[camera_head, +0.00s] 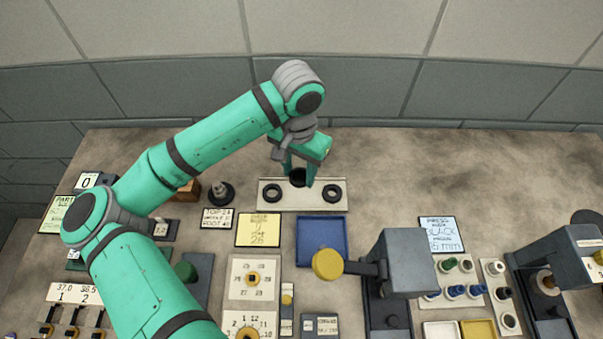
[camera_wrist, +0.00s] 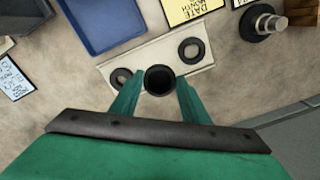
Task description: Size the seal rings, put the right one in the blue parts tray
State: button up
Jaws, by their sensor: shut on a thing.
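My gripper (camera_wrist: 158,88) is shut on a black seal ring (camera_wrist: 159,79), which sits between its two green fingers. In the head view the held ring (camera_head: 297,177) shows dark at the gripper, over the middle of a pale ring plate (camera_head: 303,200). I cannot tell whether it is clear of the plate. Two other black rings lie on the plate, one at the left (camera_head: 273,193) and one at the right (camera_head: 332,193). The blue parts tray (camera_head: 321,240) is just in front of the plate and looks empty. It also shows in the wrist view (camera_wrist: 103,22).
A stepped metal gauge (camera_head: 221,193) on a dark base stands left of the plate. A yellow date card (camera_head: 258,230) lies left of the tray. A press card (camera_head: 441,235) lies to the right.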

aim_at(302, 196)
jog(key=shift+s+d+f, duration=0.3)
jog(key=shift+s+d, duration=0.05)
jog(key=shift+s, duration=0.1)
jog(key=shift+f, duration=2.5)
jog(key=shift+f, duration=0.15)
jog(key=shift+f, duration=0.1)
jog(key=shift+f, duration=0.25)
dwell(0.5)
jog(key=o, duration=1.6)
jog(key=shift+r, duration=0.1)
jog(key=shift+r, duration=3.7)
